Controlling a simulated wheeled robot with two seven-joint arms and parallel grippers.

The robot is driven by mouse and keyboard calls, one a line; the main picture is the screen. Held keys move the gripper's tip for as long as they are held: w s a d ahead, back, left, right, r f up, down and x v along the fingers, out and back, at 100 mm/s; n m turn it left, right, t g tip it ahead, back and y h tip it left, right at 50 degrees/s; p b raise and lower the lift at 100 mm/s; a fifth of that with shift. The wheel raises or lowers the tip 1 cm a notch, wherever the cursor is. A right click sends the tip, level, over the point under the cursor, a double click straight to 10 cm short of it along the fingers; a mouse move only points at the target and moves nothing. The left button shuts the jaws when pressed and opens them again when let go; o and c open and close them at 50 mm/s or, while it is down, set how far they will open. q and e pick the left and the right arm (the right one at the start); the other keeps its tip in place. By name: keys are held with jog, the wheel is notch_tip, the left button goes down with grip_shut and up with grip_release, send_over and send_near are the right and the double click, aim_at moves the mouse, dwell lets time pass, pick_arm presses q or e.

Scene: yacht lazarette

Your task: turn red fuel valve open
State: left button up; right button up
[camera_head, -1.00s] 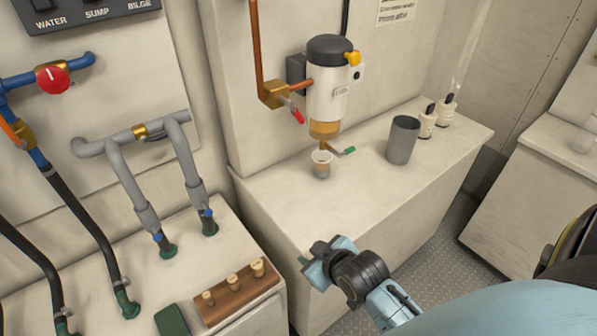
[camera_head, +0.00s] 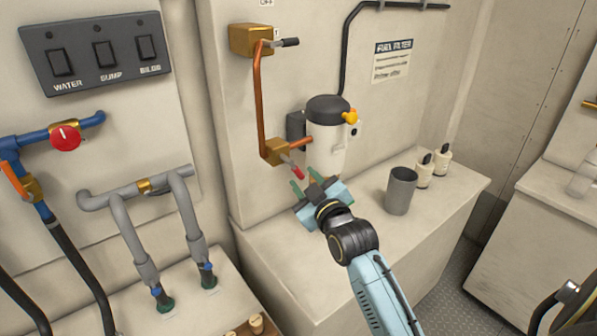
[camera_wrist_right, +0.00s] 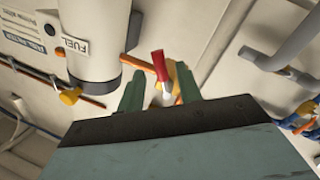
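The fuel valve is a brass fitting (camera_head: 275,152) at the foot of a copper pipe on the wall, with a short lever (camera_head: 293,170) tipped in red. The lever points down and to the right. My right gripper (camera_head: 315,182) is just below and right of the lever, its green fingers apart and empty. In the right wrist view the red lever (camera_wrist_right: 160,66) shows between and beyond the two open fingers (camera_wrist_right: 159,92). I cannot tell whether they touch it. My left gripper is not in view.
A white fuel filter (camera_head: 326,145) with a black cap stands right of the valve. A grey cup (camera_head: 401,191) and two small white bottles (camera_head: 434,165) stand on the counter (camera_head: 270,245). A red round knob (camera_head: 65,137) sits on a blue pipe at left.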

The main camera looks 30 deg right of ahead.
aim_at(300, 175)
jog(key=shift+w+d, duration=0.15)
jog(key=shift+w, duration=0.85)
jog(key=shift+w+d, duration=0.15)
jog(key=shift+w, duration=0.85)
grip_shut()
